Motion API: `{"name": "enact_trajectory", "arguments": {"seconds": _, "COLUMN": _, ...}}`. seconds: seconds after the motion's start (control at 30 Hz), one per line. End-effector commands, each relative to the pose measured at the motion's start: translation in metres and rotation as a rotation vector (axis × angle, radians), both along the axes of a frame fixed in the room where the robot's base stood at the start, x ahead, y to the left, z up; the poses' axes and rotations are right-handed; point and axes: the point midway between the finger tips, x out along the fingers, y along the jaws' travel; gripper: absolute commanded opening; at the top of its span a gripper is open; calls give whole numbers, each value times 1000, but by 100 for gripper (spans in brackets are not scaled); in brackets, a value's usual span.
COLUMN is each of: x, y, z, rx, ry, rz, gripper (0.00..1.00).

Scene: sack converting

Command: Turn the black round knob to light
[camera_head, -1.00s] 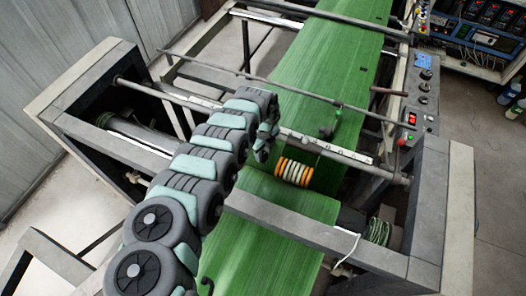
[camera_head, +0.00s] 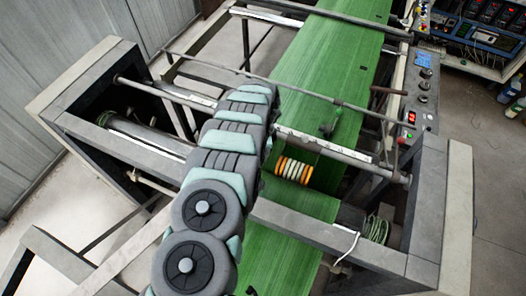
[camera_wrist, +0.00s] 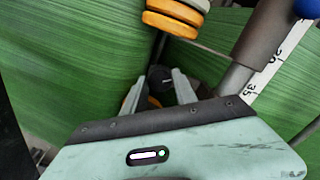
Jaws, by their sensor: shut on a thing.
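My gripper (camera_wrist: 159,88) shows in the wrist view, with its two pale fingers around a small black round piece (camera_wrist: 160,78). The fingers are shut on it, and an orange patch shows below it. I cannot tell whether this piece is a knob. In the head view my arm hides the gripper and what it holds. A control panel (camera_head: 411,104) stands at the right of the machine. It bears black round knobs (camera_head: 426,74) near a small blue screen and a red lit display (camera_head: 412,117). No knob on that panel is near my visible arm.
Orange and white rings (camera_head: 294,171) sit on a rod over the green sheet (camera_head: 330,60); orange rings (camera_wrist: 175,18) also show close above my gripper. A graduated bar (camera_wrist: 283,52) is at the right in the wrist view. Grey frame beams (camera_head: 320,232) cross in front.

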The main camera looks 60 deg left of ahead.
Motion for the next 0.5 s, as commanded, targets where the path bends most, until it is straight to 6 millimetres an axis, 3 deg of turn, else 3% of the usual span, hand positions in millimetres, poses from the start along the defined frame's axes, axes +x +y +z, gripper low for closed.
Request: {"name": "enact_trajectory", "arguments": {"seconds": 0.5, "x": 2, "y": 0, "z": -3, "rx": 1, "ry": -1, "rz": 488, "gripper": 0}}
